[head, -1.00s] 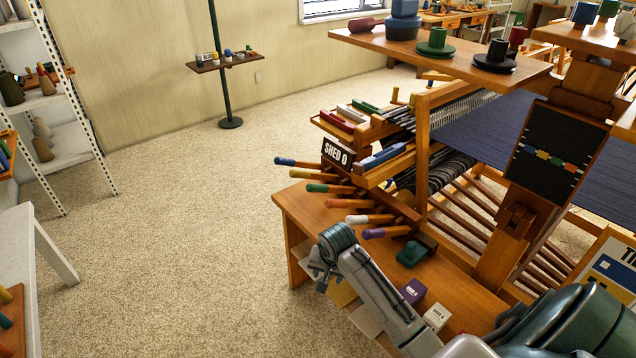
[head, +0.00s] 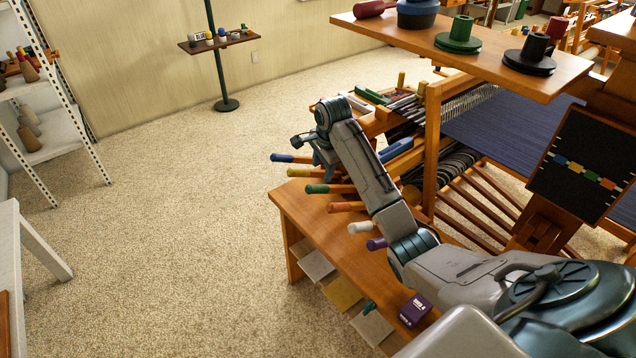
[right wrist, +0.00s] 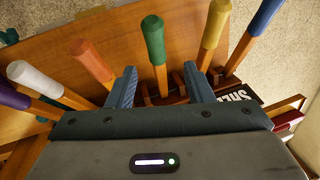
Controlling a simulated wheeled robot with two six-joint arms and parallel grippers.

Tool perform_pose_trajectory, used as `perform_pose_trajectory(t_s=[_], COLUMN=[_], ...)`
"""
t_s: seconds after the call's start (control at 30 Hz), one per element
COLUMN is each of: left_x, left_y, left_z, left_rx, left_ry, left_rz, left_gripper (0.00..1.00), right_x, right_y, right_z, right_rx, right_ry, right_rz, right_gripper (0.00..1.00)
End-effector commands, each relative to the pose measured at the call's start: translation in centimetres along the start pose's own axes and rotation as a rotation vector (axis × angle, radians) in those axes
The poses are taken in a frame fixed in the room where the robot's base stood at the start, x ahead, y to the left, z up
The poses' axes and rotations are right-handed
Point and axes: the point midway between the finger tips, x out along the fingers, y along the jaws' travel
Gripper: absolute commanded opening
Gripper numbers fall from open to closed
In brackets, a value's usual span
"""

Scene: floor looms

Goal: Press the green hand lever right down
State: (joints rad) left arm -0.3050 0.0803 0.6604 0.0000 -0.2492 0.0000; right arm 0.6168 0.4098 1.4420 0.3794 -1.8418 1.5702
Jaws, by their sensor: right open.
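The green hand lever (head: 317,189) sticks out to the left from the loom's front, in a fanned row of coloured levers. In the right wrist view its green grip (right wrist: 153,40) points away, with its wooden shaft between my two blue fingers. My right gripper (right wrist: 160,85) is open, with a finger on either side of that shaft in the picture; I cannot tell how far above it they are. In the head view my right gripper (head: 308,148) is over the far end of the lever row, its fingers partly hidden. My left gripper is not in view.
Yellow (head: 300,172) and orange (head: 346,207) levers flank the green one closely. Blue (head: 291,158), white (head: 361,227) and purple (head: 376,243) levers stand further out. A shelf with spools (head: 470,62) overhangs at upper right. The carpet (head: 180,220) at left is clear.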

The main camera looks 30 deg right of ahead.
Motion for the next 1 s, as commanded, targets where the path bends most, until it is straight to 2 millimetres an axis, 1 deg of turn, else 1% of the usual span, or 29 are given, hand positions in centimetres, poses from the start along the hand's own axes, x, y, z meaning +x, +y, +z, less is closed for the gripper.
perform_pose_trajectory(t_s=[0.17,0.4,0.53,0.7,0.97,1.0], left_x=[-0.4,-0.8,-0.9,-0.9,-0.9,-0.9], left_y=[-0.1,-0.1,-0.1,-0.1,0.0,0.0], left_z=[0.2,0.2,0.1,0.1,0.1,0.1], left_rx=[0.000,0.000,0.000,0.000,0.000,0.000], left_ry=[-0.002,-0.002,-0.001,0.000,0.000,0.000], left_rz=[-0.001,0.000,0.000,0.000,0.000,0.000], left_gripper=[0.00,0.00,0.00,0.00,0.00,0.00], right_x=[2.6,7.2,9.0,10.2,10.4,10.4], right_y=[0.1,0.1,0.1,0.1,0.1,0.1], right_z=[0.2,0.1,0.1,0.1,0.1,0.1], right_rx=[-0.001,-0.001,-0.001,-0.003,-0.003,-0.003], right_ry=[-0.003,-0.002,-0.001,0.000,0.000,0.000], right_rz=[0.004,0.005,0.003,0.002,0.000,0.000], right_gripper=[0.47,0.47,0.47,0.47,0.47,0.45])
